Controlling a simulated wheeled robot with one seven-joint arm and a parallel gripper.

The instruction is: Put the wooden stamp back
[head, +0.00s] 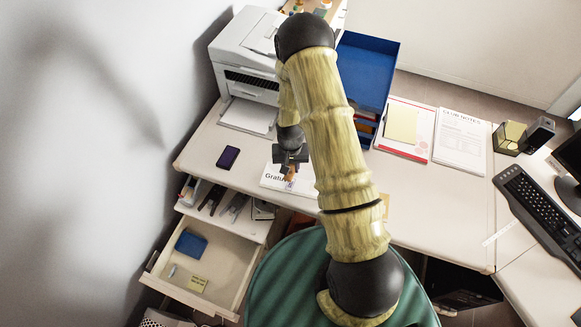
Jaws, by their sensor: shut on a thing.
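My gripper (290,160) points down over the desk, left of my arm's thick links. It is shut on the wooden stamp (291,173), a small orange-brown piece showing below the jaws. The stamp is over a white paper headed "Grati..." (273,180); I cannot tell whether it touches the paper. My arm hides the paper's right part.
Below left, an open drawer (235,255) holds a blue item (191,243) and a yellow note (197,283). Above it, a pen tray (225,223) is pulled out. A dark phone (228,157), printer (243,55), blue tray (368,65) and papers (458,137) stand around.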

